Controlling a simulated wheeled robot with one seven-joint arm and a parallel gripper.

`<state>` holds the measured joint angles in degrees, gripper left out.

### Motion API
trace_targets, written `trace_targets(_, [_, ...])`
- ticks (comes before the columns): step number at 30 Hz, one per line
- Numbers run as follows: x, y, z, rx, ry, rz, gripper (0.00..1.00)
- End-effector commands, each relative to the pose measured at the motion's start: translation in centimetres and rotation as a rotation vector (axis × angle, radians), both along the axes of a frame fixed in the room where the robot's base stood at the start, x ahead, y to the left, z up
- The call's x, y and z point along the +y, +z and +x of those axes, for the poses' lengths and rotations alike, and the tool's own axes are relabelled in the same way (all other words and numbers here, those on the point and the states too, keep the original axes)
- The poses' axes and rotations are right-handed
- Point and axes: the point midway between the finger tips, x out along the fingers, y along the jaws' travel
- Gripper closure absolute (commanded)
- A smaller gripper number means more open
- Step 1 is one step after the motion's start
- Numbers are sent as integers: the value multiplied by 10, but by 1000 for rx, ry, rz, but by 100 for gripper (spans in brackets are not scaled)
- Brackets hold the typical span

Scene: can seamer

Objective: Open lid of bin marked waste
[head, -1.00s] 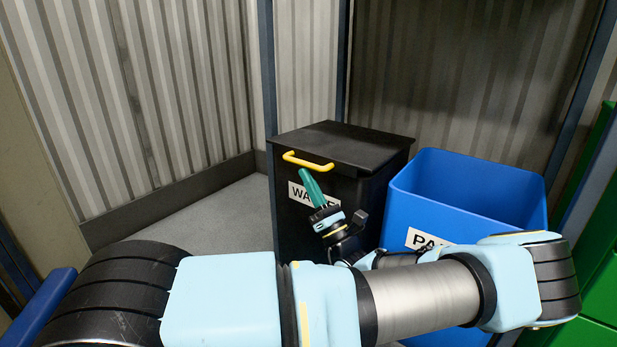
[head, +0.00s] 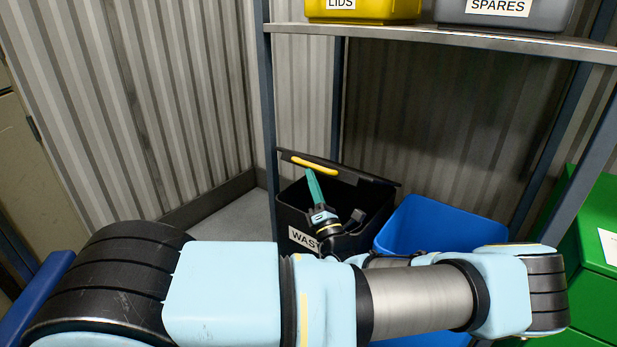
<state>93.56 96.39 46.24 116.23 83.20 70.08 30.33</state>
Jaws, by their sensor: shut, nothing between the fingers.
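The black waste bin (head: 289,213) stands under the shelf, its white label partly hidden by my gripper. My gripper (head: 312,172) has teal fingers, shut with nothing held. Its tips are just under the handle at the raised lid; I cannot tell whether they touch it.
A blue open bin (head: 440,222) stands close on the right. A shelf (head: 440,42) crosses above, bearing a yellow box (head: 362,10) marked LIDS and a grey box (head: 505,10) marked SPARES. Green bins (head: 590,230) are at the far right.

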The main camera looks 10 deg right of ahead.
Motion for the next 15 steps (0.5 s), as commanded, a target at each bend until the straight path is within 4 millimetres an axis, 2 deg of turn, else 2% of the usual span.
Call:
trace_targets(1, [-3, 21, 3, 17, -1, 18, 100])
trace_targets(15, [-37, 96, 35, 185, -1, 197, 100])
